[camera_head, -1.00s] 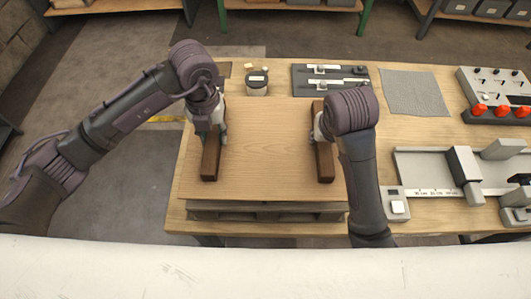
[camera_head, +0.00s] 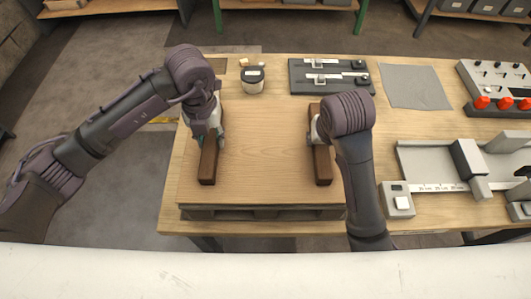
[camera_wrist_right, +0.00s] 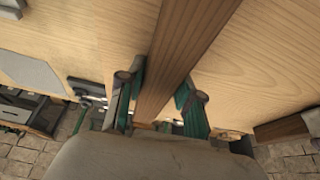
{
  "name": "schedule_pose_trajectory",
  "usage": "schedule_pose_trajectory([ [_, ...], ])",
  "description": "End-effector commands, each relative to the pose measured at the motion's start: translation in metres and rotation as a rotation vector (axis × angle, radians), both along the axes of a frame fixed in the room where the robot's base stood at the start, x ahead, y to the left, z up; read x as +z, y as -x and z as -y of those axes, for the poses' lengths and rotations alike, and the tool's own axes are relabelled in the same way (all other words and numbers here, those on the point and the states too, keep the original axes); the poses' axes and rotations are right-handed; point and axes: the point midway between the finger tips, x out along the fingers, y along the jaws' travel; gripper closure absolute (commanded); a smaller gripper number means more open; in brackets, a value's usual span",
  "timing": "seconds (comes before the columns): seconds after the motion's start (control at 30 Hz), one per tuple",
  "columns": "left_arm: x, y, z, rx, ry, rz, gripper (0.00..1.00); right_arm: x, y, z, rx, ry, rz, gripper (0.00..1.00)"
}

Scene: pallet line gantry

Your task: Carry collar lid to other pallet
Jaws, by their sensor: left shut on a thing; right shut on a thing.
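The collar lid (camera_head: 260,165) is a pale wood board with two dark wood bars on top. It lies over a dark grey pallet (camera_head: 262,213) on the table, and only the pallet's front edge shows below it. I cannot tell whether lid and pallet touch. My left gripper (camera_head: 214,135) is shut on the left bar (camera_head: 208,165). My right gripper (camera_head: 314,132) is shut on the right bar (camera_head: 322,165), its fingertips mostly hidden by the wrist. In the right wrist view, green-padded fingers (camera_wrist_right: 165,100) stand on both sides of the bar (camera_wrist_right: 190,45).
Behind the lid stand a small jar (camera_head: 252,80) and a dark tray with sliders (camera_head: 330,76). A grey mat (camera_head: 415,86), a red-knobbed panel (camera_head: 490,85) and a measuring device (camera_head: 430,165) take up the right side. No second pallet is clearly in view.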

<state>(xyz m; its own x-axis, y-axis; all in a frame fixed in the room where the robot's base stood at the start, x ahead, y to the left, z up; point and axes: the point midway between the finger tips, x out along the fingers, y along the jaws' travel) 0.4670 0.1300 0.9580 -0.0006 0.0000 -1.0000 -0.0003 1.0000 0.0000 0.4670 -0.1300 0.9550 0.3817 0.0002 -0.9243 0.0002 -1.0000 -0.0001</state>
Motion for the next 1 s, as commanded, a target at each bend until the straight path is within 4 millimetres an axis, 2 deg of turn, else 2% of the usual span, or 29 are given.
schedule_pose_trajectory([
  [0.03,-0.008,0.000,-0.001,0.002,-0.003,0.001,1.00,-0.008,0.000,0.001,-0.003,0.002,0.002,1.00],
  [0.13,-0.016,0.000,-0.001,0.002,-0.003,0.001,1.00,-0.016,0.000,0.001,-0.003,0.002,0.002,1.00],
  [0.17,-0.015,0.000,-0.001,0.002,-0.003,0.000,0.64,-0.015,0.000,0.001,-0.003,0.002,0.000,0.64],
  [0.3,-0.012,0.000,-0.001,0.002,-0.003,0.000,0.40,-0.012,0.000,0.001,-0.002,0.002,0.000,0.40],
  [0.67,-0.008,0.000,0.000,0.000,0.000,0.001,0.40,-0.011,0.000,0.000,0.000,0.001,0.000,0.40],
  [0.77,0.004,-0.001,0.000,0.000,0.001,0.003,0.40,-0.011,0.000,0.000,0.000,0.000,0.000,0.40],
  [1.0,0.054,-0.001,0.000,-0.001,0.001,0.006,0.40,-0.012,0.000,0.000,0.000,0.000,0.000,0.40],
])
